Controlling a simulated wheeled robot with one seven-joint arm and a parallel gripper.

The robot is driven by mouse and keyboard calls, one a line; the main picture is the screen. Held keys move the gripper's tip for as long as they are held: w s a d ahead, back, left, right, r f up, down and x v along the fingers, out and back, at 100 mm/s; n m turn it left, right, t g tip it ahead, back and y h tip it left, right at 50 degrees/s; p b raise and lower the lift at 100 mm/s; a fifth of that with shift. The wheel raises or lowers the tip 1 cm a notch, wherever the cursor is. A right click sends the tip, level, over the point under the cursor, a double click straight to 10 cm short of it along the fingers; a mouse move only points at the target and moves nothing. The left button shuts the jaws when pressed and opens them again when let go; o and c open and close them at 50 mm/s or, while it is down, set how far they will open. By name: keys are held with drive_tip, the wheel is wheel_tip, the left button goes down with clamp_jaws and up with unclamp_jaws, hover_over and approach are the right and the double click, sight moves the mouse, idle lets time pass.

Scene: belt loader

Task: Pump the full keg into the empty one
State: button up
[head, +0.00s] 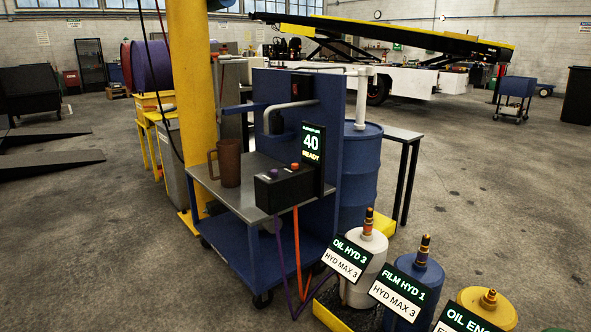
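Three kegs stand in a row at the lower right: a white keg (378,248) labelled "OIL HYD 3 / HYD MAX 3", a blue keg (430,272) labelled "FILM HYD 1 / HYD MAX 3", and a yellow keg (497,311) whose "OIL ENG" label is cut off. I cannot tell which is full or empty. A blue cart (268,88) carries a black box (284,191) with a purple and an orange knob. A purple hose (283,262) and an orange hose (297,248) hang from it towards the floor. A screen (313,146) reads "40 READY". My gripper is not in view.
A brown jug (228,163) stands on the cart's shelf. A yellow post (189,90) rises at the left. Open floor lies at left and right; a belt loader (390,38) is behind.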

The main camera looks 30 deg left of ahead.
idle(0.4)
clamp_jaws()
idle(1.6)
